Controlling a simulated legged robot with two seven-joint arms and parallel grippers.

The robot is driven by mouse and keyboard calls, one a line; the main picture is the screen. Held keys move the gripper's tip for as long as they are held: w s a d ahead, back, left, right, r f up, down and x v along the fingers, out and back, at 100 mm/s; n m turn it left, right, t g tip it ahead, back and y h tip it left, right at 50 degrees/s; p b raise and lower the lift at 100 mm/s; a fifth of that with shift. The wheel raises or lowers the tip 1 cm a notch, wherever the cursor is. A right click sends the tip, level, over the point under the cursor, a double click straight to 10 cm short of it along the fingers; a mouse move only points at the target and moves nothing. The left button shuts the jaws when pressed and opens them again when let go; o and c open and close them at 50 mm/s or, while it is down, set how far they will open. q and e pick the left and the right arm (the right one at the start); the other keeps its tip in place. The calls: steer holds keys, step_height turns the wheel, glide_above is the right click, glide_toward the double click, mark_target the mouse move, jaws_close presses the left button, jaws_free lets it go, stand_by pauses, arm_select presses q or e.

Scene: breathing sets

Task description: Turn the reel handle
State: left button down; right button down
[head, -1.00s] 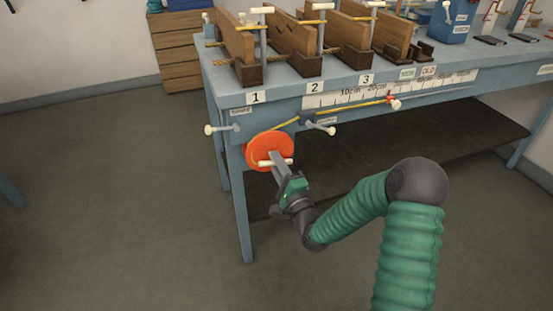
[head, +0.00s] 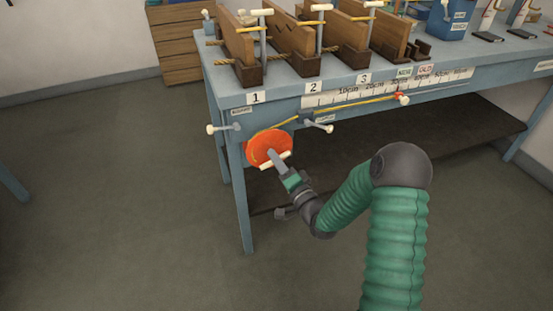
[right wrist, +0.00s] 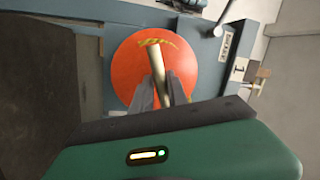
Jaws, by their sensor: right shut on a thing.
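The orange-red round reel (head: 262,145) is mounted on the front left of the blue-grey bench, and it fills the middle of the right wrist view (right wrist: 126,68). In the right wrist view the handle (right wrist: 155,60) runs between my fingers. My right gripper (head: 273,154) is shut on the handle, reaching up from the lower right. A yellow cord (head: 345,107) runs from the reel along the bench front to a red marker (head: 398,95). My left gripper is not in view.
A cream-knobbed peg (head: 211,129) sticks out left of the reel, and another (head: 328,128) right of it. A ruler strip (head: 390,86) lies along the bench edge. Wooden boards in numbered holders (head: 248,74) stand on top. The floor (head: 120,200) at left is clear.

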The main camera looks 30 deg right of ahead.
steer(key=shift+a+f, duration=0.2)
steer(key=shift+f, duration=0.15)
steer(key=c, duration=1.3)
jaws_free()
steer(key=shift+c, duration=0.2)
steer(key=shift+o, duration=0.2)
steer(key=shift+d+r, duration=0.1)
steer(key=shift+r, duration=0.1)
steer(key=shift+s, duration=0.35)
steer(key=s+f+p, duration=0.2)
steer(key=s+p, duration=0.1)
steer(key=s, duration=1.3)
steer(key=shift+a+f, duration=0.25)
steer(key=shift+a, duration=0.15)
steer(key=shift+w, duration=0.1)
